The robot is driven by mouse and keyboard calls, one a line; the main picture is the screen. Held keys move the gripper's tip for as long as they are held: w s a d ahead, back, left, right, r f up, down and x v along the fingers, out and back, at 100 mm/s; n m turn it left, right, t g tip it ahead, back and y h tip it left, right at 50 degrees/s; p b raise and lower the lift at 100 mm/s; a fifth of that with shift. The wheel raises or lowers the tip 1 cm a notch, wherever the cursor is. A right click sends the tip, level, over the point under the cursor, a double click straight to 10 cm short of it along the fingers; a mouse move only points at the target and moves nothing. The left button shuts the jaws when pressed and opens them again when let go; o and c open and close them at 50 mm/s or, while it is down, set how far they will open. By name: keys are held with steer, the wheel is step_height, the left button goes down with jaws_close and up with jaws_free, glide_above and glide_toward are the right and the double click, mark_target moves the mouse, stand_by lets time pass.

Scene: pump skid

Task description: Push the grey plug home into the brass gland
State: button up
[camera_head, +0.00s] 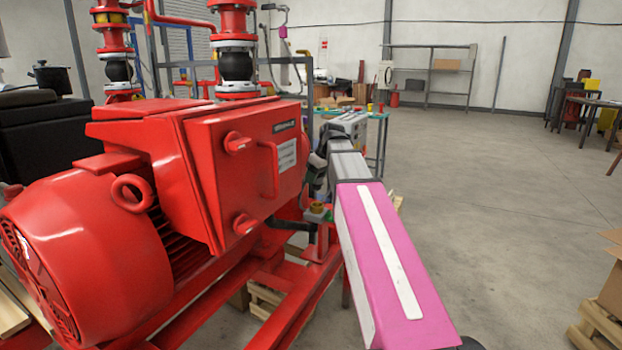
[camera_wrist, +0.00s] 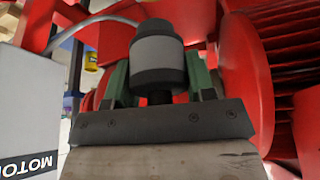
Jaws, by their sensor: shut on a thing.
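The grey plug (camera_wrist: 158,52) has a pale grey band between dark ends and fills the upper middle of the wrist view. My gripper (camera_wrist: 157,66) is shut on it, with a green finger on each side. In the head view my gripper (camera_head: 318,168) is small and partly hidden beside my arm, and I cannot make out the plug there. The brass gland (camera_head: 317,207) sits on a small grey block beside the red motor, apart from and below my gripper in the picture. I cannot see the gland in the wrist view.
The red motor (camera_head: 75,255) and its red terminal box (camera_head: 230,175) stand close to the left of my arm. A dark cable (camera_head: 290,224) runs near the gland. A grey panel with lettering (camera_wrist: 28,110) stands at the left of the wrist view. Open floor lies right.

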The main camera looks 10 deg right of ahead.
mark_target(316, 188)
steer(key=shift+f, duration=2.4)
steer(key=shift+f, duration=1.7)
steer(key=o, duration=1.1)
steer(key=v, duration=1.1)
steer(key=shift+f, duration=0.1)
steer(key=shift+s, duration=0.1)
